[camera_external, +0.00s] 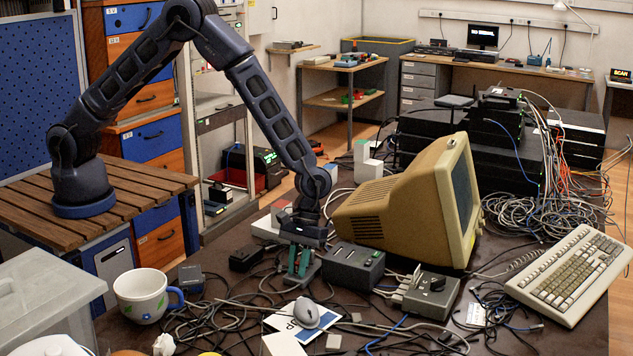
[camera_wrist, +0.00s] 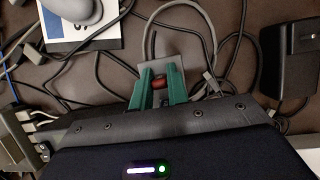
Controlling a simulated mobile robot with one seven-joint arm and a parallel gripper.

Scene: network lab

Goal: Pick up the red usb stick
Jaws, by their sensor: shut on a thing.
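The red usb stick (camera_wrist: 159,83) shows in the wrist view as a small red piece between the two green fingers of my gripper (camera_wrist: 160,90). My gripper is shut on it. In the external view my gripper (camera_external: 299,265) points down at the table, between the cables and a dark grey box.
A dark grey box (camera_external: 353,266) and a beige monitor (camera_external: 420,200) stand right of my gripper. A grey mouse (camera_external: 306,312) lies on a card in front. A white mug (camera_external: 144,295) stands at left. Tangled black cables cover much of the table.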

